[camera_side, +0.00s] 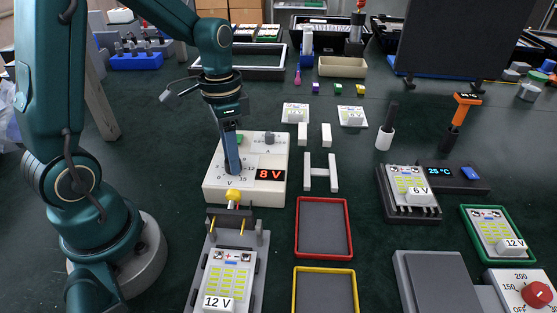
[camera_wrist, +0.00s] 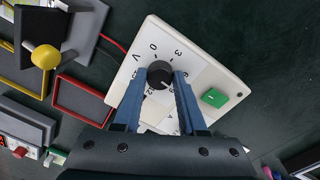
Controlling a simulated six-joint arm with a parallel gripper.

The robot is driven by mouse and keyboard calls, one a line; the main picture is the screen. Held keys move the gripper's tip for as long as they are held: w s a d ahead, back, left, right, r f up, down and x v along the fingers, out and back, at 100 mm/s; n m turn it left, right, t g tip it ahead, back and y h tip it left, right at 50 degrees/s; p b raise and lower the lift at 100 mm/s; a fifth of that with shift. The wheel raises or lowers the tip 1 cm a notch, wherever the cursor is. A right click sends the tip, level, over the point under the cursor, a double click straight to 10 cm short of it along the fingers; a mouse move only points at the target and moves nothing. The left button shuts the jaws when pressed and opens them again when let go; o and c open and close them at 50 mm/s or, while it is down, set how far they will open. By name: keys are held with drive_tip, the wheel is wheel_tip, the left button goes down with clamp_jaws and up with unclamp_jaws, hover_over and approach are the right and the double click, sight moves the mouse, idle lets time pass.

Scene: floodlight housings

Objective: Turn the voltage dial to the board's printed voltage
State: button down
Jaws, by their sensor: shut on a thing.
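The voltage dial is a black knob (camera_wrist: 160,74) on a cream supply box (camera_side: 213,187), with a printed scale around it. In the side view my fingers mostly hide the knob. The box's display (camera_side: 270,174) reads 8 V in red. My gripper (camera_side: 232,170) points down at the box; in the wrist view its blue fingers (camera_wrist: 161,80) are shut on the dial, one on each side. The board (camera_side: 230,275), labelled 12 V, lies in the grey fixture in front of the box, below a yellow-knobbed clamp (camera_side: 233,197).
A green button (camera_wrist: 215,97) sits on the box beside the dial. Red (camera_side: 348,229) and yellow (camera_side: 355,290) empty trays stand to the right of the fixture. Further right are a board labelled 8 V (camera_side: 408,184) and another labelled 12 V (camera_side: 494,228). Dark table between them is clear.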

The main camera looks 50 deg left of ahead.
drive_tip(key=m, duration=0.4)
drive_tip(key=shift+m, duration=0.4)
drive_tip(key=m, duration=0.3)
drive_tip(key=shift+m, duration=0.3)
drive_tip(key=m, duration=0.3)
drive_tip(key=shift+w+m, duration=0.1)
drive_tip(key=shift+m, duration=0.2)
drive_tip(key=shift+m+y, duration=0.3)
drive_tip(key=shift+m, duration=1.5)
drive_tip(key=shift+c, duration=2.3)
unclamp_jaws()
drive_tip(key=shift+w+d+r, duration=0.1)
drive_tip(key=shift+w+r, duration=0.05)
drive_tip(key=shift+r, duration=2.4)
